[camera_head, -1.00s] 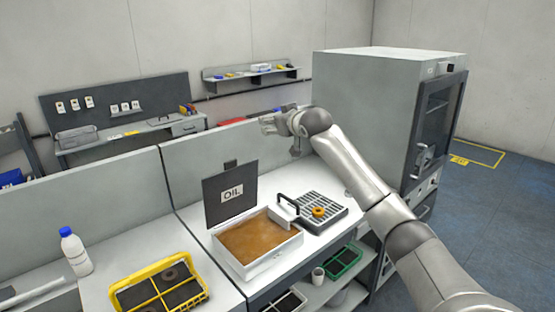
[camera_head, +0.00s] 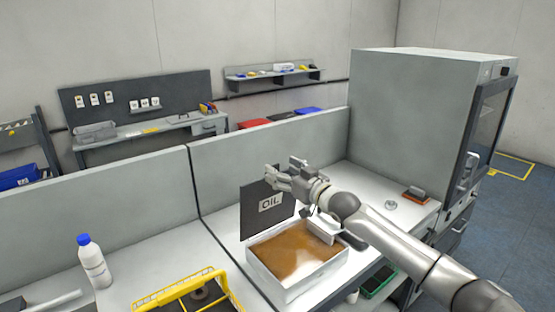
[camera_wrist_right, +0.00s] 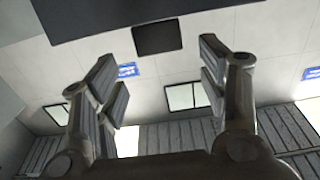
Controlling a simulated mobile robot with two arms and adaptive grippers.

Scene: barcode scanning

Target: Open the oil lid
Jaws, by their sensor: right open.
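The oil lid (camera_head: 262,212), a dark square panel with a white OIL label, stands upright at the back of the white oil box (camera_head: 283,292). The box is open and brown oil shows in it. My right gripper (camera_head: 272,176) is at the lid's upper right, covering part of its top edge. In the right wrist view, a dark panel, likely the lid (camera_wrist_right: 140,12), crosses the top with its small tab (camera_wrist_right: 158,37) below. The fingers of the open right gripper (camera_wrist_right: 165,65) are spread either side with nothing between them. My left gripper is not in view.
A yellow basket (camera_head: 150,304) stands left of the oil box, and a white bottle with a blue cap (camera_head: 93,265) further left. Grey partitions (camera_head: 265,148) stand behind. A large grey cabinet (camera_head: 405,120) stands at right.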

